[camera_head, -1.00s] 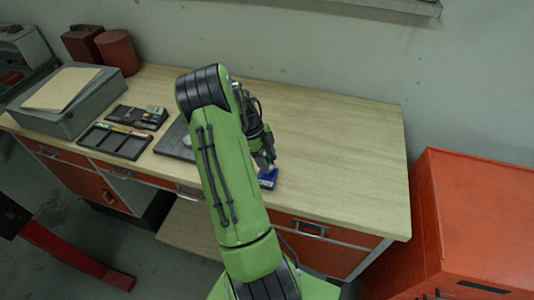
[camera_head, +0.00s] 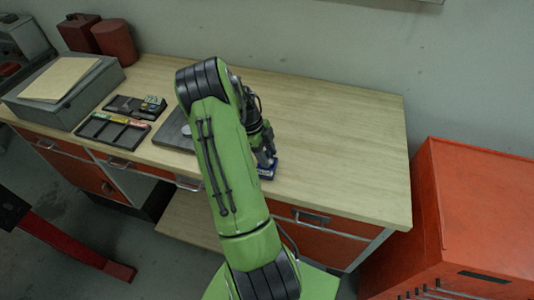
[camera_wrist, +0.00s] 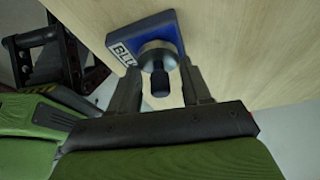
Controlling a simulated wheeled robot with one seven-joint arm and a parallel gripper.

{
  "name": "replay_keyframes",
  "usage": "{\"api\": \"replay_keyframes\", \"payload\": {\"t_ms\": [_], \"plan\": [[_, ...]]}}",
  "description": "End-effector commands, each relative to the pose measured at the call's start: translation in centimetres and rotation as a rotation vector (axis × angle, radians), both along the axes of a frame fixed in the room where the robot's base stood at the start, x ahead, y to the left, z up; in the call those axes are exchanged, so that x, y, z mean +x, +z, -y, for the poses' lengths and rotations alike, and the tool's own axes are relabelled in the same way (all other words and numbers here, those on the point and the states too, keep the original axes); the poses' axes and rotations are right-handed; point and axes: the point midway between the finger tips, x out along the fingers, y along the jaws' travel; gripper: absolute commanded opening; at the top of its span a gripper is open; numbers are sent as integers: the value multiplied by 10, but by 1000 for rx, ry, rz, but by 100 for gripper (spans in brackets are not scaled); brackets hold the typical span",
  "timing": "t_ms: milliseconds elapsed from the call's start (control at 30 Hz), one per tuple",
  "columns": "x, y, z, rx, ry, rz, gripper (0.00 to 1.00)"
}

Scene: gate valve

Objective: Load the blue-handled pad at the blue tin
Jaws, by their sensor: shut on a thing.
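The pad (camera_wrist: 158,56) has a round silver body and a dark handle that points toward the wrist camera. It is over the tin's top; I cannot tell whether it touches. My gripper (camera_wrist: 160,66) is shut on the pad, with one finger on each side of it. In the head view my gripper (camera_head: 264,160) points down just above the tin, and my arm hides much of the pad.
A dark plate (camera_head: 172,130) lies left of my arm, partly hidden. Two dark trays with small coloured items, one nearer (camera_head: 112,131) and one farther (camera_head: 135,106), lie beyond it. A grey case (camera_head: 66,93) stands at far left. The bench (camera_head: 340,140) is clear to the right.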

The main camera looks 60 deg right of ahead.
Motion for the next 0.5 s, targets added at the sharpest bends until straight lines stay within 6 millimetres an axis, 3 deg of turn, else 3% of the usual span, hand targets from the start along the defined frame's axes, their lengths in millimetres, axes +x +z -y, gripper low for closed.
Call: {"api": "replay_keyframes", "payload": {"t_ms": [500], "plan": [[0,-7,0,0,0,0,24]]}}
